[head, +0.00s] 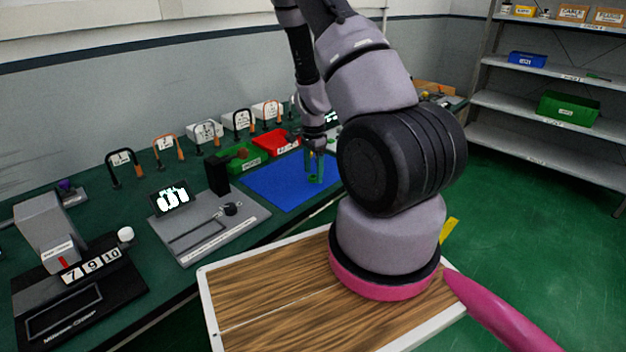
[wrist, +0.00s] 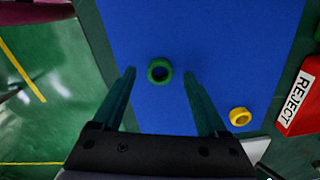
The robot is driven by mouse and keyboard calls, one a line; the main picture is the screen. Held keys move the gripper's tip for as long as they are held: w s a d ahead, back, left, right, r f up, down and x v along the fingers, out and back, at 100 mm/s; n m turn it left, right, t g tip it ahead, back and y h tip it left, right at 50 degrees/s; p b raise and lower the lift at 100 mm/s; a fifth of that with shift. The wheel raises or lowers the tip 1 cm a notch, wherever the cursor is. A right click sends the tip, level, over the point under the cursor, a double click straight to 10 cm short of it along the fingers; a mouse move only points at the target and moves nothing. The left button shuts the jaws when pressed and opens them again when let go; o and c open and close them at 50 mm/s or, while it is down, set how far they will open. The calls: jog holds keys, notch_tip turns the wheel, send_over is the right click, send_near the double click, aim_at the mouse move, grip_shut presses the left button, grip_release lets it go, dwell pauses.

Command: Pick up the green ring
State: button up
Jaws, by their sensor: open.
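The green ring (wrist: 160,70) lies on the blue mat (wrist: 215,40) in the wrist view. It is in line with the gap between my fingers, a little beyond the fingertips in the picture. My gripper (wrist: 159,75) is open and empty, with one finger on each side of that line. In the head view my gripper (head: 316,168) points down over the blue mat (head: 270,188). I cannot make out the ring for certain in the head view.
A yellow ring (wrist: 240,116) lies on the mat to the right. A red REJECT bin (wrist: 304,98) stands at the mat's right edge. In the head view a red bin (head: 275,142) and a green bin (head: 243,157) stand behind the mat. A grey device (head: 210,225) is left.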

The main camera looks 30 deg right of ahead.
jog(key=shift+f, duration=0.5)
grip_shut()
jog(key=shift+r, duration=0.15)
